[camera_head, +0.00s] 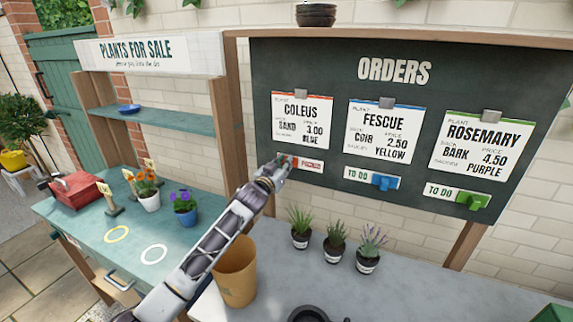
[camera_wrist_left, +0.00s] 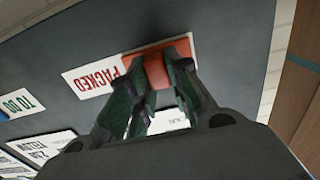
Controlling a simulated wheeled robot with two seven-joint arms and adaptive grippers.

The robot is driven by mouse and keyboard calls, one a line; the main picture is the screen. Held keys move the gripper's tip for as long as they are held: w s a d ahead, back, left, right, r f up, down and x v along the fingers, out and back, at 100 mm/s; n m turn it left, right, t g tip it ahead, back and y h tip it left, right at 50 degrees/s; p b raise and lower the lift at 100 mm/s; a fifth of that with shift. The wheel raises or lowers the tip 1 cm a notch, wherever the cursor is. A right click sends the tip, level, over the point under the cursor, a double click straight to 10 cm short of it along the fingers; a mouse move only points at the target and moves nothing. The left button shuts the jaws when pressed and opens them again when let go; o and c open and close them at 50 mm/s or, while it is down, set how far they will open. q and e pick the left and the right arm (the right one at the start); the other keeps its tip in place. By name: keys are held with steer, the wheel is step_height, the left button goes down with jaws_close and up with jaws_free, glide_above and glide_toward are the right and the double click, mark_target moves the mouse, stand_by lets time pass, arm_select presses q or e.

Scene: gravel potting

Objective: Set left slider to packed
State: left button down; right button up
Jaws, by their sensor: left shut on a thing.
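The left slider under the Coleus card has a red-orange knob (camera_wrist_left: 157,70) at one end of its white strip (camera_wrist_left: 88,80), and the strip shows the word PACKED. In the head view the knob is mostly hidden behind my left gripper (camera_head: 282,164), and PACKED (camera_head: 311,165) shows to its right. My left gripper is shut on the knob, its fingers on either side of it. The Coleus order card (camera_head: 300,120) hangs just above. My right gripper is not in view.
The middle blue slider (camera_head: 385,182) and the right green slider (camera_head: 473,201) both show TO DO. Below the orders board (camera_head: 290,75) stand several small potted plants (camera_head: 335,244) and a tan pot (camera_head: 236,270). My left arm reaches above the worktop.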

arm_select(q)
steer(key=c, duration=1.5)
jaws_free()
steer(key=shift+w+a, duration=0.1)
steer(key=shift+a, duration=0.1)
steer(key=shift+o, duration=0.9)
steer(key=v, duration=1.2)
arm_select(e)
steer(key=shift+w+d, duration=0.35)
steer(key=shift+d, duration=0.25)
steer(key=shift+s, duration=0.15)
